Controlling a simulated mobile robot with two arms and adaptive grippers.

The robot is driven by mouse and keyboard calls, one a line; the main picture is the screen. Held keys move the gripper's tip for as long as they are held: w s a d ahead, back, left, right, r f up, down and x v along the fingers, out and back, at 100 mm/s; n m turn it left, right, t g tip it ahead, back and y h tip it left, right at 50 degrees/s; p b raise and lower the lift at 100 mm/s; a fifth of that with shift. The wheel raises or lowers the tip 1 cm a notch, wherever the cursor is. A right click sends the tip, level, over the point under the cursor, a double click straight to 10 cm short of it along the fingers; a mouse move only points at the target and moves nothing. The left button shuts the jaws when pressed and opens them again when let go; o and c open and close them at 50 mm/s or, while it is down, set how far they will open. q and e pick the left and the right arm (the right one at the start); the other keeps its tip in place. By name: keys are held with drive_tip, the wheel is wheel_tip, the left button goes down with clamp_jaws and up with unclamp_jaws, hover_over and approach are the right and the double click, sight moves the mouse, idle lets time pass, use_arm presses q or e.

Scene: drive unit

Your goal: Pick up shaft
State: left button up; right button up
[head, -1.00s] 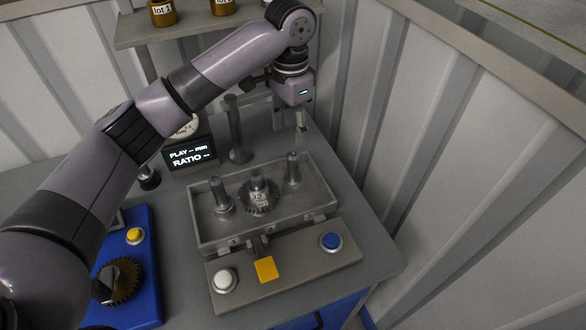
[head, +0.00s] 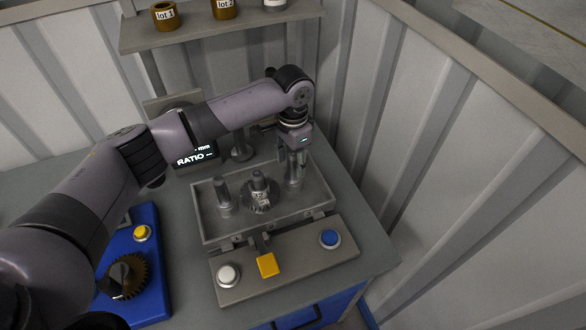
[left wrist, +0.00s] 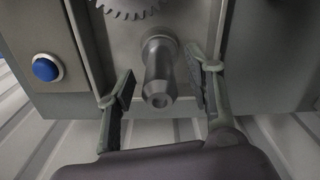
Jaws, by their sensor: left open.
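A grey metal shaft (head: 294,180) stands upright at the right end of the grey tray (head: 330,205). In the left wrist view, the shaft (left wrist: 158,72) points toward the camera, between two open fingers with a gap on either side. My left gripper (head: 298,158) is over the shaft's top and partly hides it in the head view. A second grey post (head: 222,194) stands at the tray's left end. A toothed gear (head: 260,197) with a label sits in the middle; its edge shows in the left wrist view (left wrist: 127,6). My right gripper is not in view.
In front of the tray, a panel has a white button (head: 228,275), a yellow-tipped lever (head: 267,265) and a blue button (head: 330,238). A blue fixture (head: 148,270) holds a dark gear at left. The ribbed wall stands close on the right.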

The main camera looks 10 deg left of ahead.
use_arm(q)
drive_tip(key=c, duration=1.1)
drive_tip(key=shift+r, duration=0.1)
clamp_jaws()
